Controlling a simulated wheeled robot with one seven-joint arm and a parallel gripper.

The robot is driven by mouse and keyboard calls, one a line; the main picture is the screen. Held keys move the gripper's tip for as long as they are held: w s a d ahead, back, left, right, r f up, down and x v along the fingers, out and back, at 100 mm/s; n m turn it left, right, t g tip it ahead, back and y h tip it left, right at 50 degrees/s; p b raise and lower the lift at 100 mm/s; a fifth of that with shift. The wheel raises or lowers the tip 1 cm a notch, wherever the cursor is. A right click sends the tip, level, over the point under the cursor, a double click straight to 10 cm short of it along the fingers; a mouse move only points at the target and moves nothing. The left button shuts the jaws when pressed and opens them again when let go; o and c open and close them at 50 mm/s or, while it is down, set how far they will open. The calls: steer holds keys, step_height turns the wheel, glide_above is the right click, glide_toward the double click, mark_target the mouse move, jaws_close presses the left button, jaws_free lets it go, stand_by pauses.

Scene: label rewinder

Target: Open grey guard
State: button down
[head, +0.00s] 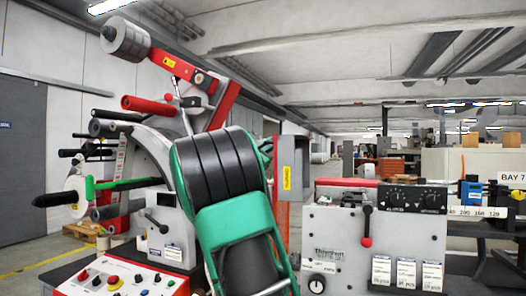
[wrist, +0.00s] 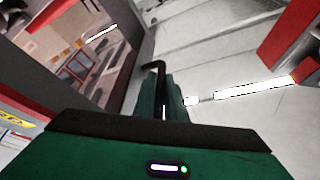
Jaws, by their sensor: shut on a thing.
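The grey guard (head: 299,160) stands upright just right of my arm in the head view, a narrow grey panel with a yellow label. My green and black arm covers the area beside it. In the wrist view my gripper (wrist: 168,98) is shut, its green fingers close around a thin black hooked bar, which looks like the guard's handle (wrist: 154,67). Part of a yellow label shows at the left edge of the wrist view. My fingertips are hidden in the head view, so the exact grip and any gap at the guard's edge cannot be told.
A control box (head: 345,240) with a red-knobbed lever stands at the right. A button panel (head: 120,278) lies at the lower left. An orange mesh shows behind the guard.

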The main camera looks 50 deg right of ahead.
steer(key=shift+r, duration=0.1)
steer(key=c, duration=2.1)
jaws_free()
steer(key=v, duration=1)
steer(key=shift+a+f, duration=0.3)
steer(key=shift+a, duration=0.05)
steer(key=shift+s+v, duration=0.4)
steer(key=shift+v, duration=1.65)
steer(key=shift+s+v, duration=0.4)
steer(key=shift+v, duration=1.7)
steer(key=shift+s+v, duration=0.45)
steer(key=shift+v, duration=1.6)
